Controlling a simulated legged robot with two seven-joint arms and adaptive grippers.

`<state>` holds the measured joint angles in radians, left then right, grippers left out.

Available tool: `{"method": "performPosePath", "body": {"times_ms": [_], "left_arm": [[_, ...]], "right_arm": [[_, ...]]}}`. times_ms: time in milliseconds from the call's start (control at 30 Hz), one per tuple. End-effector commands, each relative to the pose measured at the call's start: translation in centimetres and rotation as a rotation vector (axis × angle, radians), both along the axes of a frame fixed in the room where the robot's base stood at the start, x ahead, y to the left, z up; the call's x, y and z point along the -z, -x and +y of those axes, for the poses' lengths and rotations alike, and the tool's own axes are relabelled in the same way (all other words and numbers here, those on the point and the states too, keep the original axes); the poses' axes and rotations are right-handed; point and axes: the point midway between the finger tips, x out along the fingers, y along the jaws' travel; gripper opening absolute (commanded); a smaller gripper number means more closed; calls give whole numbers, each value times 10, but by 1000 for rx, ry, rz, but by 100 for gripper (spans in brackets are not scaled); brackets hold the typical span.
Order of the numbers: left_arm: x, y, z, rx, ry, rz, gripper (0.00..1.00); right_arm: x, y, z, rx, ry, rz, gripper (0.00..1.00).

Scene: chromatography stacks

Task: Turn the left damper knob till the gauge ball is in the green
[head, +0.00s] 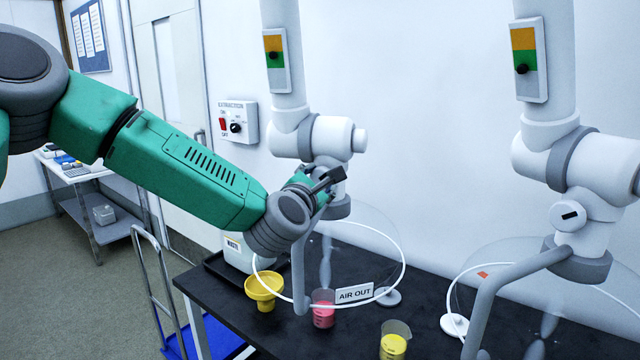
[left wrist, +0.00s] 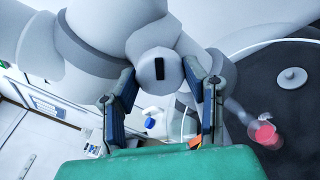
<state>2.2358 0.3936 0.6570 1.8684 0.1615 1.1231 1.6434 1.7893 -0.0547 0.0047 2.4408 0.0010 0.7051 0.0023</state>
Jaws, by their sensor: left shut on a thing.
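The left gauge (head: 277,62) is a panel on the left white extraction arm, with orange above, green in the middle and white below. Its black ball (head: 273,55) sits at the top of the green, by the orange border. My left gripper (head: 331,177) reaches the joint below that gauge. In the left wrist view the grey round damper knob (left wrist: 158,65), with a black slot mark upright in the picture, is between the two fingers (left wrist: 160,78), which are shut on it. In the head view the gripper hides this knob. My right gripper is out of view.
A second extraction arm at right has its own gauge (head: 529,60) and knob (head: 568,216). An extraction switch box (head: 237,122) is on the wall.

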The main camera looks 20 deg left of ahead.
Motion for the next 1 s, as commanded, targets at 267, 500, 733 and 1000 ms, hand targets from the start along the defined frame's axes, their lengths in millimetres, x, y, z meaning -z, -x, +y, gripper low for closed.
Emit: {"method": "performPosePath", "body": {"times_ms": [267,500,733,1000], "left_arm": [[-4,-1,1,-3,-7,-9,11],[-4,-1,1,-2,-6,-8,61],[-2,-1,0,-1,-7,-3,61],[-1,23,0,1,-6,-1,61]], "right_arm": [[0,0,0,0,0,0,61],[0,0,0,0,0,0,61],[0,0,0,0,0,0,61],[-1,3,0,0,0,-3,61]]}}
